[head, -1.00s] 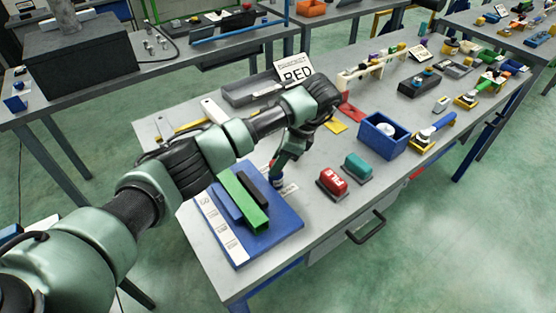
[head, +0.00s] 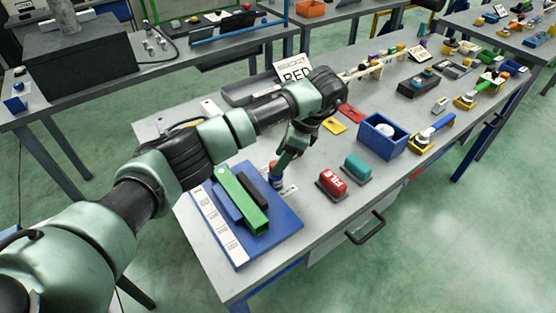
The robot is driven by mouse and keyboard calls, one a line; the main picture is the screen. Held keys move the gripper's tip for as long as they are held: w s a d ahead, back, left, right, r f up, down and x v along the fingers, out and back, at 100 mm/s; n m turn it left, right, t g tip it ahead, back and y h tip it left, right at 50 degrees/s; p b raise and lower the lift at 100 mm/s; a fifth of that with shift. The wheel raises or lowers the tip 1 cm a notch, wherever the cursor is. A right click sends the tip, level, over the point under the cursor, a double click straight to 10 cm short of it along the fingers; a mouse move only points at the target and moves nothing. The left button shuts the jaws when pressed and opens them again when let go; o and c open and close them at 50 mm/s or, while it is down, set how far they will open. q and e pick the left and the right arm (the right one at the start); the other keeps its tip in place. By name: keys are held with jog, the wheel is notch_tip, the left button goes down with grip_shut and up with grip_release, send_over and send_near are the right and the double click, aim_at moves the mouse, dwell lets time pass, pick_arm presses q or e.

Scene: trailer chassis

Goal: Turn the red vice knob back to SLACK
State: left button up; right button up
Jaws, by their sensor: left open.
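The vice has a blue base plate (head: 272,238) with a green bar (head: 246,207), a dark bar and a white lettered strip (head: 222,229) along its left edge; the lettering is too small to read. A small red knob (head: 273,166) shows above a blue post (head: 276,182) at the plate's far right corner. My left gripper (head: 283,168) points down at the knob, with its jaws open. The fingers partly hide the knob, so I cannot tell whether they touch it or which way it is turned. My right gripper is not in view.
A red block (head: 332,184) and a teal block (head: 357,169) sit right of the vice. Beyond them is a blue bin (head: 383,137). A sign (head: 294,71) and a grey tray (head: 250,91) stand behind my arm. A drawer handle (head: 365,228) juts from the table front.

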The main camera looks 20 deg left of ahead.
pick_arm(q)
jog(key=v, duration=0.5)
jog(key=shift+d+r, duration=0.1)
jog(key=shift+r, duration=0.05)
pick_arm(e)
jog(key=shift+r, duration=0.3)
